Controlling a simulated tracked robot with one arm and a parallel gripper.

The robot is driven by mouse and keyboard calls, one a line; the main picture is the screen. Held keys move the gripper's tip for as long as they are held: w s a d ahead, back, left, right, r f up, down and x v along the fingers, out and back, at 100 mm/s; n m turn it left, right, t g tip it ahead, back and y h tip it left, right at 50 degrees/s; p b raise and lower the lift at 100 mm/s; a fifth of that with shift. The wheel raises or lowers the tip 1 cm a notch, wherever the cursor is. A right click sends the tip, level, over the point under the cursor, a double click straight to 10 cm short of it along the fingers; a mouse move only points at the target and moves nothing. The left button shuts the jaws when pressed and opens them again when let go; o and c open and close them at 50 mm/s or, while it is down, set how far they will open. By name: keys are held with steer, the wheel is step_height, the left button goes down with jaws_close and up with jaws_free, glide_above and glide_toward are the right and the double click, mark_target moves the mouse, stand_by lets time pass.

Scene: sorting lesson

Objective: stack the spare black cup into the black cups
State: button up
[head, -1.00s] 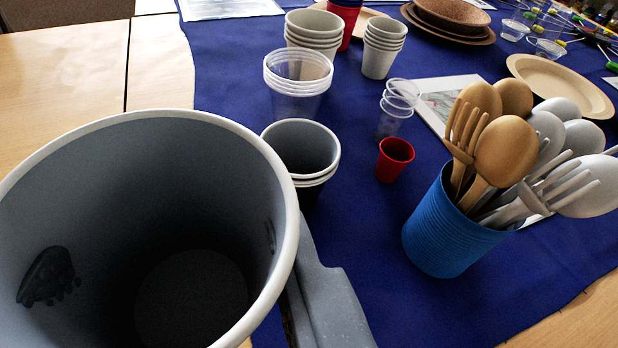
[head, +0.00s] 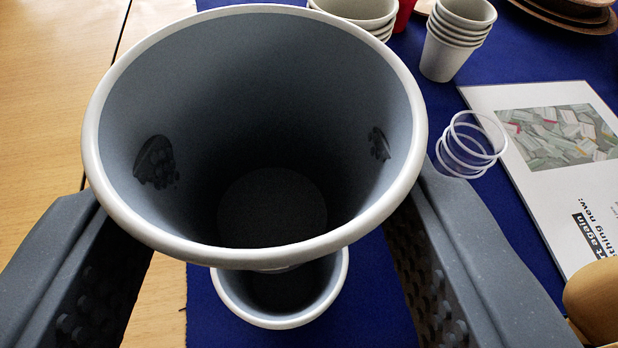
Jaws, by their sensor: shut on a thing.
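The spare black cup (head: 262,85), dark grey inside with a pale rim, fills the middle of the head view, mouth towards me. My gripper (head: 262,205) is shut on it, one finger on each side. Dark dotted patches show on its inner wall beside both fingers. The black cups (head: 285,288) stand on the blue cloth just below the held cup in the picture. Their near rim and part of their dark inside show; the held cup hides their far side. The held cup looks apart from them, though its base is hidden.
Small clear cups (head: 470,146) stand to the right, beside a printed sheet (head: 520,180). Pale cup stacks (head: 458,38) stand at the back. A wooden spoon (head: 598,300) shows at the lower right edge. Blue cloth (head: 375,300) is bare right of the black cups; bare wooden table lies left.

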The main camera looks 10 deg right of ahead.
mark_target(279, 271)
step_height(279, 271, down, 4)
steer(key=shift+r+b, duration=0.2)
steer(key=shift+b, duration=0.95)
steer(key=shift+f, duration=0.35)
steer(key=shift+f, duration=0.25)
steer(key=o, duration=1)
steer(key=shift+c, duration=0.2)
